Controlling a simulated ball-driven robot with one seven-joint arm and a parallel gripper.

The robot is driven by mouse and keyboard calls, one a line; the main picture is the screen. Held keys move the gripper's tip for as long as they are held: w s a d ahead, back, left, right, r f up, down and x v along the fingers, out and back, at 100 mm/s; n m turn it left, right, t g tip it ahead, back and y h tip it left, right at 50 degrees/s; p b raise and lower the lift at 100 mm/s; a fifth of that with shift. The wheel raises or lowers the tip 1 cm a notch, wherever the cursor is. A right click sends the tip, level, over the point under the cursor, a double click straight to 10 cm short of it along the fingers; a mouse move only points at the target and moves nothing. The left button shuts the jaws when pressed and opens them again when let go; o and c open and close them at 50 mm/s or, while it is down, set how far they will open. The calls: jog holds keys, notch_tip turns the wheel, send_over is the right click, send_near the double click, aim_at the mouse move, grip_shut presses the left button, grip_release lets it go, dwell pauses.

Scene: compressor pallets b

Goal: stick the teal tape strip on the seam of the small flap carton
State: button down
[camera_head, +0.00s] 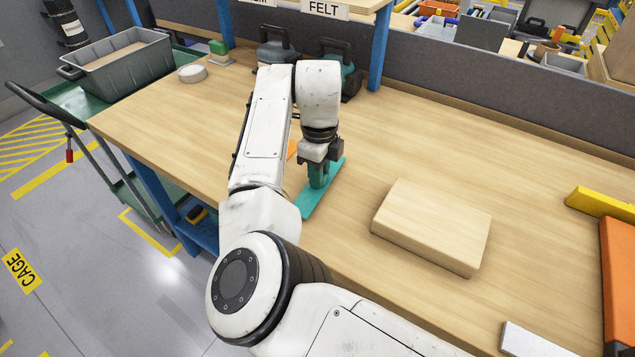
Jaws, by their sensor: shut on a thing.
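The teal tape strip (310,204) shows as a long flat piece with an upright teal part at its middle. My gripper (319,173) points down and is shut on that upright part. The strip slants from lower left to upper right, low over the table or on it; I cannot tell if it touches. A pale, flat, wood-coloured box (432,222) lies on the table to the right, apart from the gripper. It may be the small flap carton, but I can make out no flap or seam on it. My arm hides part of the table left of the strip.
The wooden table (400,150) is clear between strip and box. An orange thing (292,149) is partly hidden behind my arm. Dark cases (277,50) stand at the back by a blue post (379,50). A yellow piece (602,202) and an orange case (618,275) lie at right.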

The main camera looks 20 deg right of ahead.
jog(key=shift+r+p, duration=1.95)
jog(key=shift+r, duration=0.5)
jog(key=shift+r, duration=0.1)
